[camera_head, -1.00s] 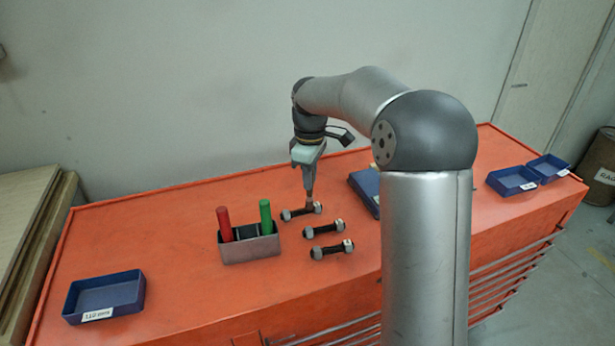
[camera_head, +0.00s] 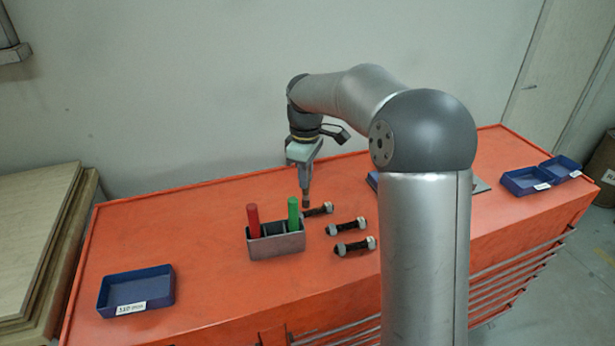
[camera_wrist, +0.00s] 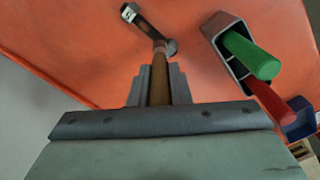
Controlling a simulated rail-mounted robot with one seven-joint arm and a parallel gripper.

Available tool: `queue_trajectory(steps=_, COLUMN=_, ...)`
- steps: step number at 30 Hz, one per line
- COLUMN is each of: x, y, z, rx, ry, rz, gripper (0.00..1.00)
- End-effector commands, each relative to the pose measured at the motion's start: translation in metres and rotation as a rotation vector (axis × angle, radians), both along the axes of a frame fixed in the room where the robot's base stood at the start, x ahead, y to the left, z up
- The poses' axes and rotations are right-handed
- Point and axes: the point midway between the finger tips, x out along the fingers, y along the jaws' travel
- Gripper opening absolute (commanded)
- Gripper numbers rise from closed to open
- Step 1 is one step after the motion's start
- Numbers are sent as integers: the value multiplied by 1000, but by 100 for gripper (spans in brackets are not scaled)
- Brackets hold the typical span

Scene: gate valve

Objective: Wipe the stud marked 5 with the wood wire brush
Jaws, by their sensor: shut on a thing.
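My gripper (camera_head: 305,166) points down, shut on the wood-handled brush (camera_head: 306,195). In the wrist view the brown handle (camera_wrist: 160,78) stands between the fingers (camera_wrist: 158,90). The brush's lower end is at the left end of the rearmost stud (camera_head: 320,210), which also shows in the wrist view (camera_wrist: 147,24). Whether the bristles touch it is hard to tell. This dark stud lies flat with a pale nut at its far end. Two similar studs, a middle one (camera_head: 347,227) and a front one (camera_head: 355,246), lie nearer.
A grey caddy (camera_head: 277,246) holding a red handle (camera_head: 253,220) and a green handle (camera_head: 293,213) stands close left of the studs. A blue tray (camera_head: 136,290) is at the left. Blue bins (camera_head: 526,181) are at the right.

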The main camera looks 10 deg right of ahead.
Motion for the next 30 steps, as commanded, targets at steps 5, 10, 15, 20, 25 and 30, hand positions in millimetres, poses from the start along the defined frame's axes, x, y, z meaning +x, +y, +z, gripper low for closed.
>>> queue_trajectory(steps=5, x=0, y=0, z=21, rx=-1, ry=-1, rz=0, gripper=0)
queue_trajectory(steps=10, x=0, y=0, z=37, rx=-1, ry=-1, rz=1, gripper=0)
queue_trajectory(steps=15, x=0, y=1, z=52, rx=-1, ry=-1, rz=2, gripper=0)
queue_trajectory(steps=20, x=0, y=1, z=62, rx=-1, ry=-1, rz=2, gripper=0)
queue_trajectory(steps=25, x=0, y=1, z=62, rx=-1, ry=0, rz=2, gripper=0)
queue_trajectory(steps=30, x=0, y=1, z=62, rx=-1, ry=-1, rz=2, gripper=0)
